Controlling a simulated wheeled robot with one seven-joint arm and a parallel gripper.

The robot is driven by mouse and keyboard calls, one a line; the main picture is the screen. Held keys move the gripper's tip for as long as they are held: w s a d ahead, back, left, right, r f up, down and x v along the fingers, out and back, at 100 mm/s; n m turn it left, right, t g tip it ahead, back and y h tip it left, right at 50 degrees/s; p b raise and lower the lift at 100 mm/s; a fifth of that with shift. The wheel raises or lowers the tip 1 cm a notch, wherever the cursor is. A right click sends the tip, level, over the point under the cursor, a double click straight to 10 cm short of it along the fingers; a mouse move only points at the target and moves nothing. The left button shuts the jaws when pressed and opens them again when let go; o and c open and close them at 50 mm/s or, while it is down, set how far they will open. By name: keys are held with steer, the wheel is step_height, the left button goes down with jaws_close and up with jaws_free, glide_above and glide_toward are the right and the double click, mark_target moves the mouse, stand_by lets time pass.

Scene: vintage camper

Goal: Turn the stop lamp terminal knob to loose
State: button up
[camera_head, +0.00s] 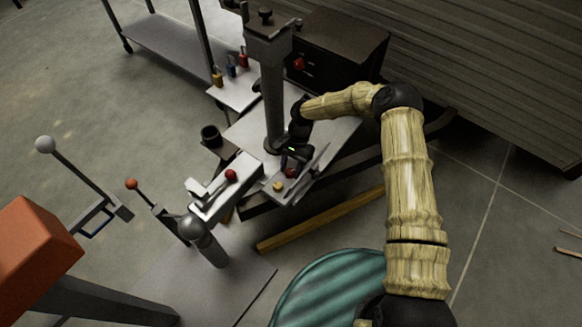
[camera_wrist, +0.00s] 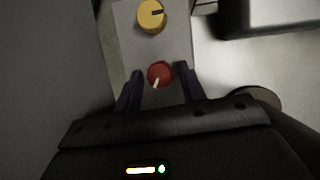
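A small panel (camera_wrist: 128,48) carries two round knobs in the wrist view. The red knob (camera_wrist: 159,75) has a pale pointer aimed down and slightly left. The yellow knob (camera_wrist: 151,15) has a dark pointer aimed right. No label is readable, so I cannot tell which is the stop lamp terminal knob. In the head view the red knob (camera_head: 291,173) and yellow knob (camera_head: 278,186) sit near the table's front edge. My gripper (camera_wrist: 159,70) is open, with one finger on each side of the red knob and gaps visible. I cannot tell how deep the fingers reach.
A grey column (camera_head: 270,95) stands just behind my gripper. Left of it is a white box (camera_head: 207,207) with another red knob (camera_head: 231,174). A yellow beam (camera_head: 320,220) lies in front.

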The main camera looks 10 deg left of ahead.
steer(key=c, duration=0.7)
steer(key=shift+n, duration=0.5)
steer(key=n+h, duration=0.2)
steer(key=n, duration=0.2)
steer(key=shift+a, duration=0.2)
steer(key=n+h, duration=0.1)
steer(key=n, duration=0.2)
steer(key=n+t+h, duration=0.1)
steer(key=n, duration=0.2)
steer(key=shift+a+r+n, duration=0.1)
steer(key=shift+n, duration=0.3)
steer(key=n, duration=0.1)
steer(key=n+t+h+p, duration=0.1)
steer(key=n, duration=0.1)
steer(key=n+t, duration=0.1)
steer(key=n, duration=0.1)
steer(key=shift+s+p, duration=0.25)
steer(key=shift+p, duration=0.15)
steer(key=n+t+p, duration=0.1)
steer(key=n, duration=0.3)
steer(key=shift+s+h, duration=0.1)
steer(key=shift+h, duration=0.2)
steer(key=shift+n+t+p, duration=0.55)
steer(key=shift+n+t, duration=0.35)
steer(key=shift+n, duration=0.7)
